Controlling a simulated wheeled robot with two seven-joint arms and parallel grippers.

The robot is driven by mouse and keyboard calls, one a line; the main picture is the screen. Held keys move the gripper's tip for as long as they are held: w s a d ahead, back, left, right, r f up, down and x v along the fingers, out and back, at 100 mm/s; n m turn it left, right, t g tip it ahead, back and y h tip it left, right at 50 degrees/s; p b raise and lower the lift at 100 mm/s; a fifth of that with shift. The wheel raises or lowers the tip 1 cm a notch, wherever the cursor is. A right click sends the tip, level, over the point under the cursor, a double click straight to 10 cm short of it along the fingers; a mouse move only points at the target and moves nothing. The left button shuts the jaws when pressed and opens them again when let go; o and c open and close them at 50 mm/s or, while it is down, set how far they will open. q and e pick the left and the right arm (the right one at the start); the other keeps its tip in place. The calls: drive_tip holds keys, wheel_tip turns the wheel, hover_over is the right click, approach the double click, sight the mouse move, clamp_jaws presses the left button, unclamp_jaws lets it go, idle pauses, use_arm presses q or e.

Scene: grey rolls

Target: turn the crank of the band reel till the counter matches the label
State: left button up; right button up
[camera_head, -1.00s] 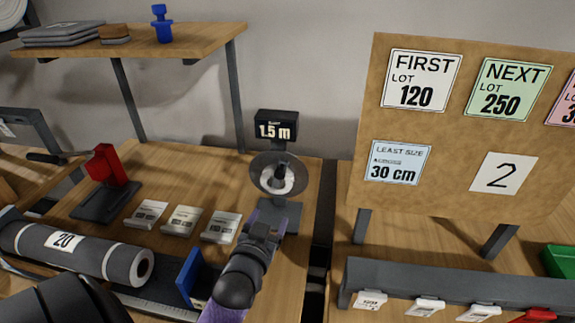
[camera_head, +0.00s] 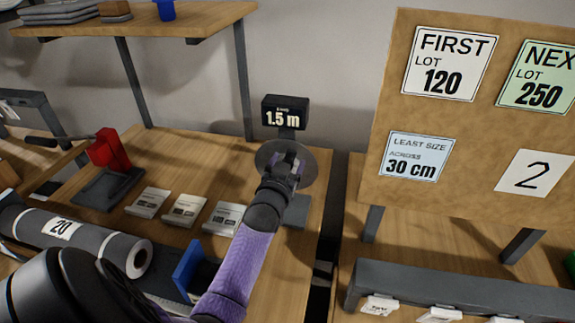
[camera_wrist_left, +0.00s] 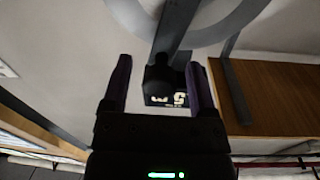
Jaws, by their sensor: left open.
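The band reel (camera_head: 313,170) is a grey disc on a dark stand at the back of the wooden table. Its black counter (camera_head: 285,114) above reads 1.5 m, and also shows upside down in the left wrist view (camera_wrist_left: 165,88). My left gripper (camera_head: 286,158) is in front of the reel and hides its middle in the head view. In the left wrist view its jaws (camera_wrist_left: 160,84) are apart, with a dark round knob (camera_wrist_left: 183,60), perhaps the crank's, near or between the fingers; I cannot tell if they touch. My right gripper is out of view.
A board (camera_head: 480,170) at right bears labels: FIRST LOT 120, NEXT LOT 250, 30 cm and 2. Left of my arm are several white cards (camera_head: 184,210), a red device (camera_head: 108,150), a grey roll (camera_head: 80,240) marked 20 and a blue block (camera_head: 188,268).

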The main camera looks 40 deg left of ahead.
use_arm(q)
clamp_jaws()
idle(1.3)
